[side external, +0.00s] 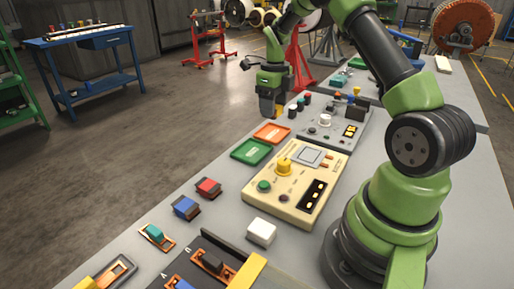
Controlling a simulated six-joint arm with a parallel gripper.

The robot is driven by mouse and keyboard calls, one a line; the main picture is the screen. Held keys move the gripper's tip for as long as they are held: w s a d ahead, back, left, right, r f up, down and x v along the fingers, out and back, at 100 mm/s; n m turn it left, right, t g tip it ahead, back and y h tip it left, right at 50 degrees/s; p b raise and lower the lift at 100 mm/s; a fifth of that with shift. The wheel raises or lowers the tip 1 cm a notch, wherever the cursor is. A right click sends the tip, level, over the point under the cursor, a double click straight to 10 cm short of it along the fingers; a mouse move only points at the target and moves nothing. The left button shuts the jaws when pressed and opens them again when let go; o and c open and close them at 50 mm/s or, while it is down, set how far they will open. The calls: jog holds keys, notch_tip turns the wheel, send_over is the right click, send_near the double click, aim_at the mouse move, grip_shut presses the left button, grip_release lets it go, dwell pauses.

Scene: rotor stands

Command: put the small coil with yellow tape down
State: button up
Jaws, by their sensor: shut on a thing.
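My gripper (271,108) points down near the far left edge of the grey bench (216,229). It is above or just beyond the orange tray (271,133); the exact height is hard to judge. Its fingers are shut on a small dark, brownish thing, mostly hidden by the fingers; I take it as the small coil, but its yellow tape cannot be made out.
A beige panel (308,208) with a yellow knob stands right of the trays, a grey panel (340,137) behind it. Red (208,188), blue (186,207) and white (262,232) blocks lie nearer. Small upright pieces (300,104) stand close right of my gripper.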

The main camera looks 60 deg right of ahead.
jog(key=w+a+f, duration=0.2)
jog(key=w+a, duration=0.1)
jog(key=w, duration=0.2)
send_over(252, 152)
notch_tip(252, 152, down, 6)
jog(key=shift+r, duration=0.1)
jog(key=shift+f, duration=2.25)
jog(key=shift+f, duration=0.15)
jog(key=o, duration=1)
